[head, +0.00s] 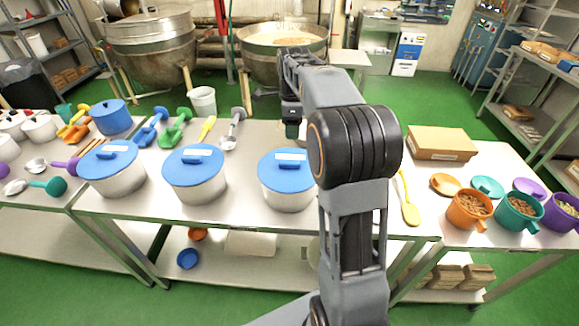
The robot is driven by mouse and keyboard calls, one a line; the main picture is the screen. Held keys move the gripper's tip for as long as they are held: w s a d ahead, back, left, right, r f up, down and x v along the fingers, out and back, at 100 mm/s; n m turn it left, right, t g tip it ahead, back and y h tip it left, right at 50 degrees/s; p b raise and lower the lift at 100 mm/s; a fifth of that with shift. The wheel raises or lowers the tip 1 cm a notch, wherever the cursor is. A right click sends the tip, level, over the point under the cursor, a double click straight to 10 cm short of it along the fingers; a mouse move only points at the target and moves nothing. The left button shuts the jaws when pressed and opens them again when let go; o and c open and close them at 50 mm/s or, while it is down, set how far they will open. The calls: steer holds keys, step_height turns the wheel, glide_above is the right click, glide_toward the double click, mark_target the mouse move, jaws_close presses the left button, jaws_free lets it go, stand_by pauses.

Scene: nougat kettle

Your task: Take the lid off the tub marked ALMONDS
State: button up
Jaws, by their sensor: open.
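Three white tubs with blue lids stand in a row on the steel table: a left tub (118,184), a middle tub (195,192) and a right tub (287,198). Each lid, left (107,160), middle (192,167) and right (284,174), has a raised handle with a white label. The print is too small to read, so I cannot tell which is ALMONDS. All three lids sit on their tubs. My gripper (292,124) points down behind the right tub, open and apart from the lids; my arm partly hides it.
Coloured scoops, with a green one (176,131), lie behind the tubs. A cardboard box (441,142), a yellow spoon (409,207) and filled orange (468,210) and teal (518,220) cups are at right. Bare tabletop (235,198) shows between the middle and right tubs.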

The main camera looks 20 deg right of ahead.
glide_above(292, 162)
steer(key=shift+m, duration=0.3)
step_height(292, 162, down, 8)
steer(key=shift+w+d, duration=0.1)
steer(key=shift+d, duration=0.05)
steer(key=shift+f+p, duration=0.8)
steer(key=shift+f, duration=1.9)
steer(key=shift+c, duration=0.2)
jaws_close()
